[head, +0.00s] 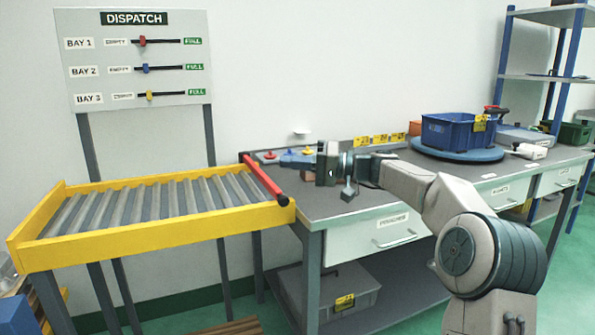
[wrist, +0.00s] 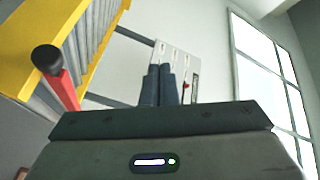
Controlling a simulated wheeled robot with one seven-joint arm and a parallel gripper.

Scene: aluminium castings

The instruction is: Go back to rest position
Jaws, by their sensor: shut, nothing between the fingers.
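My gripper (head: 285,159) is at the end of my arm, held above the left part of the grey workbench (head: 345,207) and pointing left. Its two blue-grey fingers are together and empty. They also show side by side in the wrist view (wrist: 160,70), in front of the dispatch board (wrist: 178,58). The gripper touches nothing that I can see. My arm reaches in from the right across the bench front, with the elbow bent.
A yellow roller conveyor (head: 150,232) with a red bar (head: 265,180) adjoins the bench on the left. A blue crate (head: 448,132) stands on a round blue turntable (head: 430,152) at the back right. Drawers line the bench front. A grey case (head: 350,292) sits below.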

